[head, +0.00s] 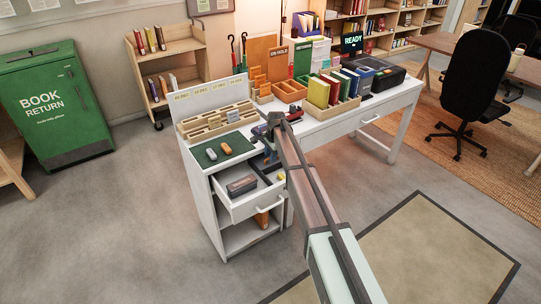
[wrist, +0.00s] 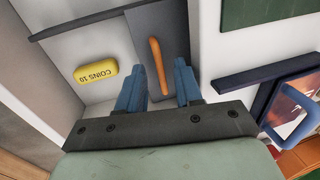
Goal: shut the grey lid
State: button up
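A dark grey box (head: 241,186) lies in the pulled-out white drawer (head: 229,207). In the wrist view a flat grey surface (wrist: 144,34), which looks like the grey lid, carries an orange bar (wrist: 158,66). I cannot tell how far the lid is open. My gripper (wrist: 158,85) has two blue fingers, set apart on either side of the orange bar's near end. No grip on the bar shows, and the height of the fingers above it is unclear. In the head view my gripper is small and partly hidden by my arm over the drawer.
A yellow coin roll (wrist: 96,74) lies in the drawer beside the grey surface. Sorters and folders stand behind. Open floor (head: 140,225) lies to the left.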

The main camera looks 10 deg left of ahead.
jog(key=shift+f, duration=0.15)
grip_shut()
dwell(0.4)
dwell(1.0)
